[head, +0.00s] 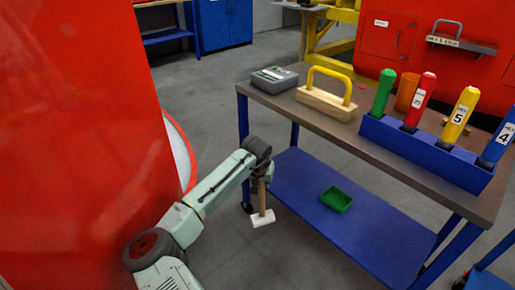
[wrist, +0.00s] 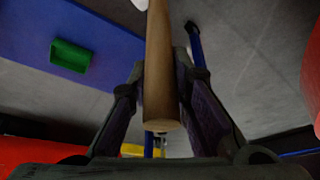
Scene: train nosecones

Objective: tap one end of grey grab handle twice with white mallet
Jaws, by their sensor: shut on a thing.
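The white mallet (head: 262,218) hangs head down below my gripper (head: 261,180), beside the blue table's left end. Its wooden handle (wrist: 159,65) runs between the two dark fingers of my gripper (wrist: 162,85) in the wrist view, and the gripper is shut on it. A bit of the white head (wrist: 140,4) shows at that view's top edge. A grey-blue bar handle (head: 447,23) above a grey labelled ledge (head: 462,44) is on the red nosecone at the upper right; it looks like the grab handle. My gripper is far from it, with the table between.
The table (head: 345,133) carries a grey case (head: 274,79), a yellow-handled wooden block (head: 327,92) and a blue rack (head: 425,150) of coloured handles. A green bin (head: 336,199) sits on its lower shelf (head: 300,185). A red nosecone (head: 75,130) fills the left. Floor shows between.

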